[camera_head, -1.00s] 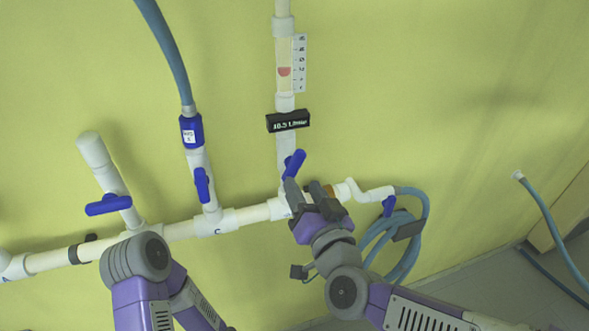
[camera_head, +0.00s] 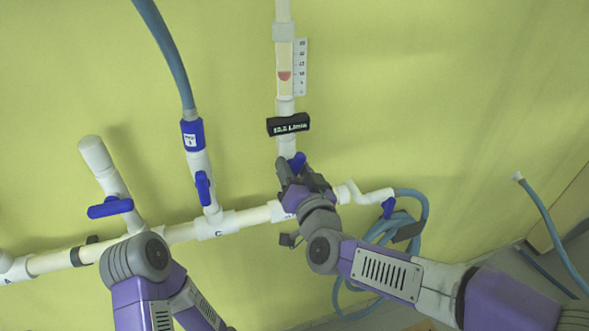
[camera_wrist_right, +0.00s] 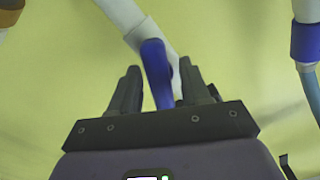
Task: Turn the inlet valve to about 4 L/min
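The inlet valve's blue handle (camera_head: 298,161) is on the white vertical pipe, just below a black flow display (camera_head: 288,124). The display shows an L/min figure, too small to read surely. Above it is a clear flow tube with a red float (camera_head: 284,76) beside a white scale. My right gripper (camera_head: 291,172) is at the handle and partly covers it. In the right wrist view the blue handle (camera_wrist_right: 157,75) stands between the two spread fingers (camera_wrist_right: 160,92), with a small gap visible on both sides. My left gripper is out of view; only the left arm shows.
Two more blue-handled valves, one on a capped stub (camera_head: 110,207) and one under a blue hose (camera_head: 203,188), stand to the left on the white horizontal pipe (camera_head: 255,216). Another blue valve (camera_head: 388,207) and a coiled hose (camera_head: 412,262) are at the right. The upper right wall is clear.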

